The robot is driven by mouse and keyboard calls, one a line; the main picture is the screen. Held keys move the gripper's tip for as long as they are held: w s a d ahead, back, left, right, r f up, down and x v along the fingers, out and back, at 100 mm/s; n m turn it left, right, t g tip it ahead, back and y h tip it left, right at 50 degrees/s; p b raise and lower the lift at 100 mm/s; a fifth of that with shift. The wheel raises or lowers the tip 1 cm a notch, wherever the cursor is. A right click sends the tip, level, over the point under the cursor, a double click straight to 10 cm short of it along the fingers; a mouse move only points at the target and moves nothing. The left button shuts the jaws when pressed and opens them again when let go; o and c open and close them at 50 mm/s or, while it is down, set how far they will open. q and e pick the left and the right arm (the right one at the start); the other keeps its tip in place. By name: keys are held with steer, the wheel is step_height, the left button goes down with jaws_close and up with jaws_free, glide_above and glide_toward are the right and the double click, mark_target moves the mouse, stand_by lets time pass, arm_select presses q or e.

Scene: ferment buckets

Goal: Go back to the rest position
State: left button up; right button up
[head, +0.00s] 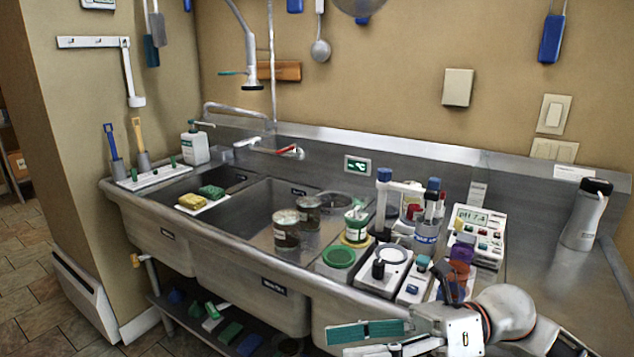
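My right gripper (340,342) is low at the bottom edge of the head view, with its arm coming in from the right. Its two fingers point left and stand apart, one with a green pad; nothing shows between them. The lower finger is partly cut off by the frame. It is in front of the steel sink counter (325,285), below the small instruments. My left gripper and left arm are not in view.
Jars (286,230) stand by the basin (250,222). Bottles, a green lid (339,257), small devices and a pH meter (480,233) crowd the counter near my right arm. A grey flask (587,215) stands at right. A lower shelf (180,318) holds several items.

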steer(key=w+d+f+m+t+y, duration=0.1)
steer(key=w+m+t, duration=0.2)
steer(key=m+t, duration=0.5)
steer(key=w+f+m+t+y, duration=0.2)
steer(key=w+m+t, duration=0.25)
steer(key=m, duration=0.45)
steer(key=w+d+f+m+t+h+p, duration=0.1)
steer(key=d+f+m+t+h, duration=0.3)
steer(key=m, duration=0.3)
steer(key=w+d+f+m+t+h, duration=0.1)
steer(key=d+f+m+t+h, duration=0.1)
steer(key=f+m+t+h, duration=0.4)
steer(key=s+d+f+m+g+h, duration=0.2)
steer(key=s+f+m, duration=0.3)
steer(key=f, duration=0.4)
steer(key=s+d+f+m+g+h, duration=0.3)
steer(key=s+f+m, duration=0.2)
steer(key=f, duration=0.4)
steer(key=s+d+f+m+g+h+p, duration=0.1)
steer(key=s+d+f+m+g+h, duration=0.2)
steer(key=f, duration=0.7)
steer(key=s+m, duration=0.2)
steer(key=s, duration=0.2)
steer(key=shift+d, duration=0.2)
steer(key=shift+s, duration=0.1)
